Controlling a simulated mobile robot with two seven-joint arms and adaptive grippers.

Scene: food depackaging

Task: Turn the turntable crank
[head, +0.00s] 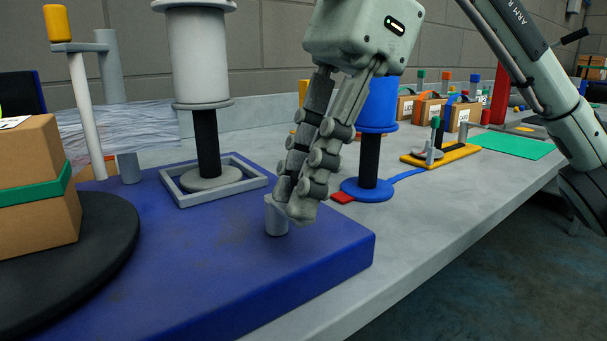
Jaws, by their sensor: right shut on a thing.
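The turntable is a black disc (112,235) on a blue base (330,250). A brown box (35,225) with a green band sits on it, cut off by the left edge. A crank-like part with an orange knob (57,22), a short grey arm and a white post (88,120) stands at the far left of the base. My right gripper (294,204) points down over the base's right part. Its fingers are shut on a short upright grey peg (276,219), whose top they partly hide. It is well away from the orange knob. My left gripper is not in view.
A white spool (200,55) on a black post stands in a grey square frame (226,197) behind my gripper. A blue spool (378,100) stands on the grey table (450,195) to the right. Boxes (430,110), a yellow fixture (440,155) and a green mat (512,146) lie farther back.

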